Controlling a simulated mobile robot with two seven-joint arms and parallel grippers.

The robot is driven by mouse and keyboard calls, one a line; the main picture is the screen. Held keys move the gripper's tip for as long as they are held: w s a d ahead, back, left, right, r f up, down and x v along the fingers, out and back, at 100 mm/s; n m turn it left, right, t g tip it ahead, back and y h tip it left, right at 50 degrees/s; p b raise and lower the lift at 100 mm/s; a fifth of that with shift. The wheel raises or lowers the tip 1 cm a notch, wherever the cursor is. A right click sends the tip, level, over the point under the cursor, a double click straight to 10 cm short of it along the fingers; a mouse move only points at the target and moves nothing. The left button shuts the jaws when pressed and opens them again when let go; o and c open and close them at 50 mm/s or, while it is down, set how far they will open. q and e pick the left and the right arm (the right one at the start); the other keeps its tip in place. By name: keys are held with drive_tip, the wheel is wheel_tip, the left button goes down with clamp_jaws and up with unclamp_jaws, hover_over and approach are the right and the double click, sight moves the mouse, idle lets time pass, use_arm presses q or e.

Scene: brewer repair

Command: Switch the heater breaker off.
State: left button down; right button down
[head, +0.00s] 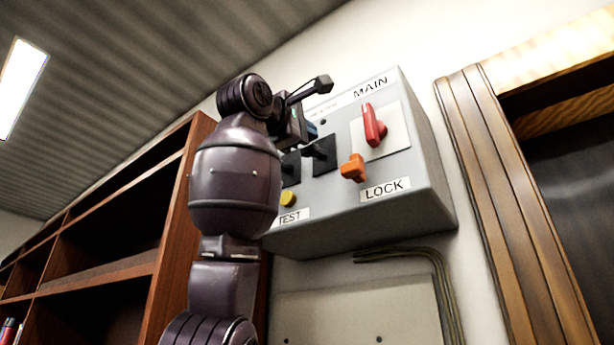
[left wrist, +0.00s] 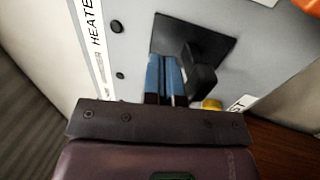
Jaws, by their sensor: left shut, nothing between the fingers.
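The heater breaker is a black toggle (left wrist: 203,82) on a black plate (left wrist: 207,40), beside the HEATER label (left wrist: 95,35) in the left wrist view. In the head view a black plate (head: 325,153) shows on the grey panel, partly behind my left gripper (head: 313,132). The left gripper is shut and empty. Its blue fingers (left wrist: 166,78) are in front of the plate, on the label side of the toggle and close beside it. I cannot tell whether they touch it. My right gripper is not in view.
The grey panel box (head: 330,225) also carries a red MAIN handle (head: 374,126), an orange LOCK handle (head: 354,168) and a yellow TEST button (head: 288,199). A wooden shelf (head: 175,215) stands at left and a wooden frame (head: 505,190) at right.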

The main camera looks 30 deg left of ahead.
use_arm(q)
drive_tip(key=s+r+b, duration=0.1)
drive_tip(key=s+b, duration=0.1)
drive_tip(key=s, duration=0.7)
drive_tip(key=shift+s+a, duration=0.3)
drive_tip(key=shift+a, duration=0.1)
idle(0.4)
idle(0.6)
